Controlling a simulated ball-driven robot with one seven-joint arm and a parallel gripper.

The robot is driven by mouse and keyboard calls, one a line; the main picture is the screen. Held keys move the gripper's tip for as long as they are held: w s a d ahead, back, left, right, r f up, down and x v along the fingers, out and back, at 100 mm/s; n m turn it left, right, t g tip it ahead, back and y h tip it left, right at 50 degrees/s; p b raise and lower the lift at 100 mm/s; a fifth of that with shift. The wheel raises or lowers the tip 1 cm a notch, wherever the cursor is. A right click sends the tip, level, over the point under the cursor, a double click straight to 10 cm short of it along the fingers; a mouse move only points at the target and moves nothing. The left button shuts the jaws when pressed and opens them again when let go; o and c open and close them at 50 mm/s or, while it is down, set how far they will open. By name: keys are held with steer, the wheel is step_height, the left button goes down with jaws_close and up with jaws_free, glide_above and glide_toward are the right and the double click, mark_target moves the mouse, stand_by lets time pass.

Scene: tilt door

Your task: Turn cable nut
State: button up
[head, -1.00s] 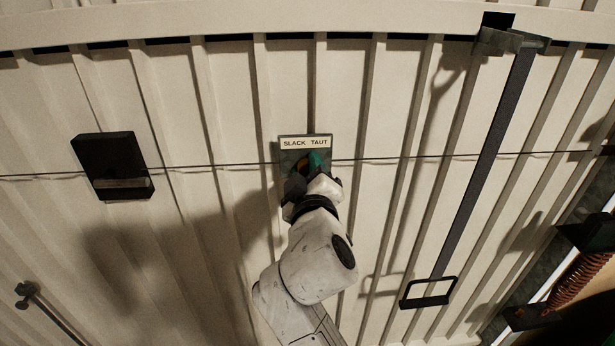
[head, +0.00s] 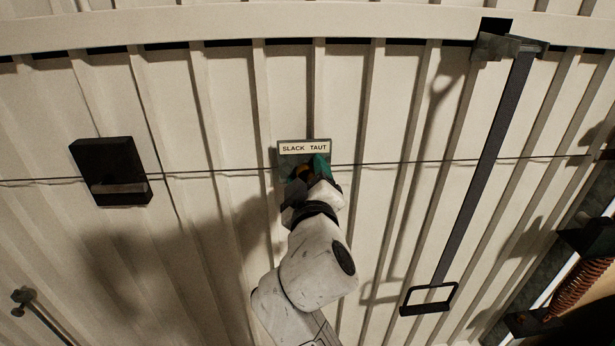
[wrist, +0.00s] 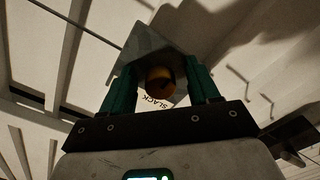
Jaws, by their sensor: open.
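The cable nut is an orange-brown round piece (wrist: 160,82) on a grey plate (wrist: 150,48), which carries a label (head: 304,148) reading SLACK and TAUT. In the head view the nut (head: 304,173) is mostly hidden behind my gripper. My gripper (wrist: 160,85) is open, with one green finger on each side of the nut. In the wrist view the nut sits between the fingers; I cannot tell whether either finger touches it. In the head view my gripper (head: 307,170) is just below the label.
A thin cable (head: 420,162) runs across the ribbed door (head: 230,110) through the plate. A black box (head: 110,172) is on the door at left. A dark strap (head: 490,150) with a loop handle (head: 428,299) hangs at right. A coiled spring (head: 580,287) is at lower right.

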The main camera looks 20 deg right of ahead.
steer(key=v, duration=1)
steer(key=shift+s+a, duration=0.15)
steer(key=shift+s, duration=0.25)
steer(key=s+d+f+m+g+p, duration=0.1)
steer(key=s+d+f+g, duration=0.2)
steer(key=f, duration=0.2)
steer(key=s+d+f+m+g+y+p, duration=0.1)
steer(key=s+d+f+g+p, duration=0.1)
steer(key=s+d+f+g, duration=0.3)
steer(key=s+d+f+m+g+p, duration=0.1)
steer(key=d+f, duration=0.1)
steer(key=f, duration=0.4)
steer(key=s+f+m+g+y+p, duration=0.1)
steer(key=s+f+g+y+p, duration=0.1)
steer(key=s+f, duration=0.3)
steer(key=s+f+m+g+y+p, duration=0.1)
steer(key=s+f+g, duration=0.4)
steer(key=s, duration=0.9)
steer(key=shift+d+f+m+y+p, duration=0.2)
steer(key=shift+d+m+y+p, duration=0.2)
steer(key=shift+y, duration=0.3)
